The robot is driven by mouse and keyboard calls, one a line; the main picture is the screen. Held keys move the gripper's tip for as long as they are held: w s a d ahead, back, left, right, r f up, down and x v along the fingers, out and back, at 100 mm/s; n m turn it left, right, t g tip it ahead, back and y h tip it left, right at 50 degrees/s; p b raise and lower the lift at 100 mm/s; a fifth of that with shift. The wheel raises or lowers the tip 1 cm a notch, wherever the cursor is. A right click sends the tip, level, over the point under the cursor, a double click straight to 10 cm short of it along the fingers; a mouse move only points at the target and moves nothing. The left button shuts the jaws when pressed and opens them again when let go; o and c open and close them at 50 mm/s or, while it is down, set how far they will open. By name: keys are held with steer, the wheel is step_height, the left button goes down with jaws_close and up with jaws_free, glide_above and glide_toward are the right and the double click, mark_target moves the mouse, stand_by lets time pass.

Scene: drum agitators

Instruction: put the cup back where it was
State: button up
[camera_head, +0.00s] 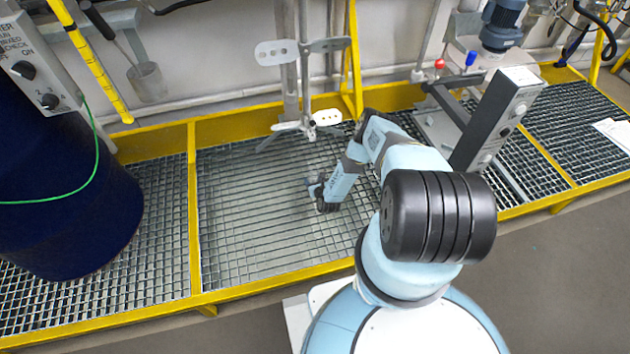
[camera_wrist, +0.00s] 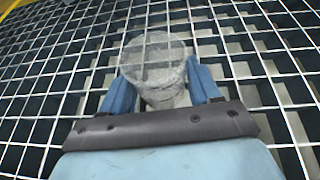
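A see-through greyish cup (camera_wrist: 158,70) is between the two blue fingers of my gripper (camera_wrist: 160,88) in the wrist view. Its round rim is toward the far end, and the grating's bars show through it. Both fingers appear to press against its sides. In the head view my gripper (camera_head: 318,192) is low over the middle of the metal grating (camera_head: 255,230).
A dark blue drum (camera_head: 60,180) stands at the left, with a control box (camera_head: 38,70) above it. A grey beaker-like holder (camera_head: 147,82) hangs at the back wall. A mixer with paddles (camera_head: 300,50) stands at the back. Yellow kerbs (camera_head: 192,210) divide the grating.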

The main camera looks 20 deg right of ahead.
steer(key=o, duration=0.4)
steer(key=shift+c, duration=0.2)
steer(key=shift+r, duration=0.1)
steer(key=v, duration=1.2)
